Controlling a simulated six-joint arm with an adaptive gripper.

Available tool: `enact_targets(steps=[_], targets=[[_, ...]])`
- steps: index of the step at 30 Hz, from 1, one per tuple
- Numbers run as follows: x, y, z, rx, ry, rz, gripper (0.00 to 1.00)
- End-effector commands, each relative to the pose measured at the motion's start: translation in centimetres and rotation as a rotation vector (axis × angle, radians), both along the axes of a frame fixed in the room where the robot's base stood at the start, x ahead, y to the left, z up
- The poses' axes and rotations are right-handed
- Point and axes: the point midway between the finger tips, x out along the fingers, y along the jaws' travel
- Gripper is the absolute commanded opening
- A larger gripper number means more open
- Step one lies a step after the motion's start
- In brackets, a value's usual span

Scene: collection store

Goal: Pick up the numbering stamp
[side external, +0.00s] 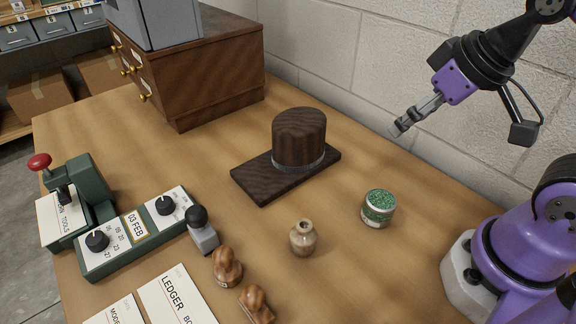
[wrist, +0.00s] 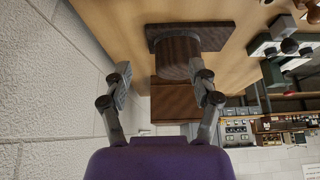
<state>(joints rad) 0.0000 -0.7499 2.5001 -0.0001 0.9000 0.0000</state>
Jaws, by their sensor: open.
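A small stamp with a round black knob and a grey metal body (side external: 203,236) stands upright on the table, right of the green date block; it looks like the numbering stamp. Two wooden-handled stamps, one (side external: 227,267) and another (side external: 256,305), stand in front of it. My gripper (side external: 397,131) is in the air at the upper right, near the wall, well away from the stamp. In the wrist view my gripper (wrist: 160,90) has its two fingers spread with nothing between them.
A brown hat-shaped block on a dark board (side external: 251,184) stands mid-table. A small jar (side external: 303,239) and a green-labelled tin (side external: 378,208) stand nearer me. The green date block (side external: 122,259) and red-knobbed press (side external: 90,190) are left. A wooden drawer cabinet (side external: 215,90) stands behind.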

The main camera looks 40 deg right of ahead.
Motion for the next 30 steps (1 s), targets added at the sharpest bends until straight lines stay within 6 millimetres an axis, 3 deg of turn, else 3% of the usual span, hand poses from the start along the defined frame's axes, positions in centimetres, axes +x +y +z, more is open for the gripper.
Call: enact_targets(steps=[7,11,15,21,25,30], targets=[[0.9,0.8,-0.7,0.051,0.010,-0.030,0.69],[3.3,3.7,-3.1,0.239,0.050,-0.137,0.69],[5.6,8.8,-6.4,0.601,0.178,-0.364,0.69],[7.1,15.4,-9.3,1.156,0.519,-0.843,0.69],[7.8,17.5,-9.8,1.402,0.740,-1.136,0.69],[8.7,18.5,-10.1,1.595,0.951,-1.416,0.69]])
